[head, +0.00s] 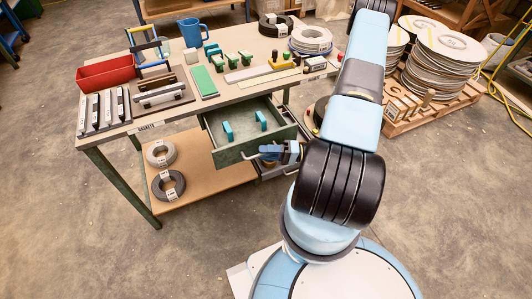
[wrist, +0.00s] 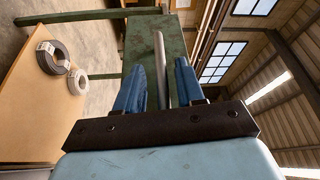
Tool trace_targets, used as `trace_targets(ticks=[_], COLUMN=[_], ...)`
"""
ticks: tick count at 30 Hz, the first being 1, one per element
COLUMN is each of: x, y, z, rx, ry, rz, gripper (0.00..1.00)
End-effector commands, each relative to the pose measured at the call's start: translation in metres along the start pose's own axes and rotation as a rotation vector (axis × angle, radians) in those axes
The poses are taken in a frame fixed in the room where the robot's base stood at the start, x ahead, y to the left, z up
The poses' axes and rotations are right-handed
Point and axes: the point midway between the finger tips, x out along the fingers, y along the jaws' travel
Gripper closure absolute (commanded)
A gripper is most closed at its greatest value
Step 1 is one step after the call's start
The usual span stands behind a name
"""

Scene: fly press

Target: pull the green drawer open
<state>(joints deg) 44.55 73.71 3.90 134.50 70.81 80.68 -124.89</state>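The green drawer (head: 255,145) hangs under the workbench top and stands well out, its inside showing in the head view. Two teal blocks sit in it. Its green front (wrist: 155,38) also shows in the wrist view. The grey bar handle (wrist: 161,65) runs between the two blue fingers of my gripper (wrist: 160,66), with a visible gap on each side. My gripper is open around the bar and does not clamp it. In the head view my gripper (head: 280,152) is at the drawer's front, partly covering the handle.
The bench top (head: 125,124) carries a red bin (head: 106,74), a blue jug (head: 192,33) and several tools. The lower shelf (head: 205,180) holds wire coils (head: 168,185). A pallet (head: 400,122) with stacked discs stands at right. Floor left of my base is clear.

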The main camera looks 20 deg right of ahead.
Motion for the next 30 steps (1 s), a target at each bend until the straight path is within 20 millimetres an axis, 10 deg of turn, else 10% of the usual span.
trace_targets(ticks=[18, 30], x=[-0.108, -0.134], y=[0.001, 0.002], z=[0.0, 0.0], rx=[0.0, 0.001], ry=[0.003, -0.001], rz=[0.003, 0.002], gripper=[0.62, 0.62])
